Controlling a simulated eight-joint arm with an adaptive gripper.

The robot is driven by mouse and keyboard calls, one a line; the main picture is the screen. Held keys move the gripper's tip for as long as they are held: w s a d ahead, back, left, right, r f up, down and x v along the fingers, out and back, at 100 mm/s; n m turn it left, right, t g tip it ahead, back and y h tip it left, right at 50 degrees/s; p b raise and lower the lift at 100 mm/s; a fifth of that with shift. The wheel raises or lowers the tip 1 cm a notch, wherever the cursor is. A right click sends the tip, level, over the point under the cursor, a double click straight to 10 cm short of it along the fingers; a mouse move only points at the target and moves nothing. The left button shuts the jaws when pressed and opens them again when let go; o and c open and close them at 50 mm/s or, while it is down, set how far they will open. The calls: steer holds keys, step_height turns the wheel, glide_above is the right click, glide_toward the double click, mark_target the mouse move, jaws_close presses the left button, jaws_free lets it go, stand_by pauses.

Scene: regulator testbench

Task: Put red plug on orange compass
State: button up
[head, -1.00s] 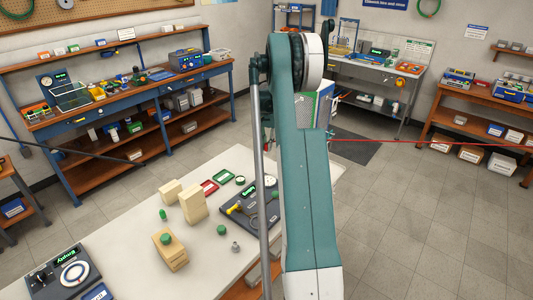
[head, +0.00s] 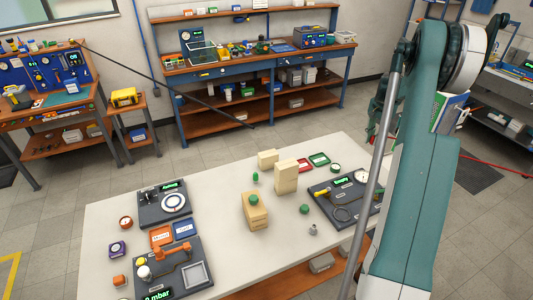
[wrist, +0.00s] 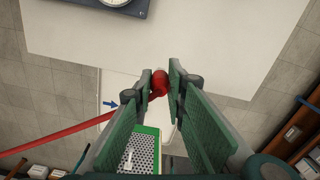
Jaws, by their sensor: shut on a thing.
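In the wrist view a red plug (wrist: 160,83) sits between the fingertips of my gripper (wrist: 161,79), which is shut on it. The plug is above open floor and a pale surface, and away from the other objects. In the head view my gripper is mostly hidden behind my arm at the right, and I cannot make out the plug there. A small round orange-brown piece with a pale face (head: 126,222), which looks like the orange compass, lies at the left end of the white table (head: 225,195).
Near that piece are a dark dial unit (head: 165,203), a purple piece (head: 117,248), orange and blue trays (head: 185,229) and a dark panel with an orange handle (head: 160,285). Wooden blocks (head: 285,177) stand mid-table. A gauge panel (head: 345,195) is at the right.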

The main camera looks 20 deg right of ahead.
steer(key=w+a+n, duration=0.2)
steer(key=w+a, duration=0.6)
steer(key=a, duration=0.5)
steer(key=w+a+n, duration=0.3)
steer(key=w+a, duration=0.6)
steer(key=a, duration=0.4)
steer(key=w+a+r+n+p, duration=0.15)
steer(key=w+a, duration=0.25)
steer(key=a, duration=1.1)
steer(key=w+a+n, duration=0.3)
steer(key=w+a, duration=0.1)
steer(key=a, duration=1.1)
steer(key=s+a+n, duration=0.3)
steer(key=a+n, duration=0.1)
steer(key=a, duration=2.6)
steer(key=s+a+n, duration=0.1)
steer(key=s+a, duration=0.3)
steer(key=a, duration=0.6)
steer(key=s+a+r+n, duration=0.1)
steer(key=s+a, duration=0.3)
steer(key=a, duration=0.6)
steer(key=s+a+n, duration=0.3)
steer(key=s+a, duration=0.1)
steer(key=a, duration=0.6)
steer(key=shift+s+r+p, duration=0.25)
steer(key=shift+s+p, duration=0.05)
steer(key=shift+p, duration=0.15)
steer(key=shift+d, duration=0.1)
steer(key=shift+f, duration=3.1)
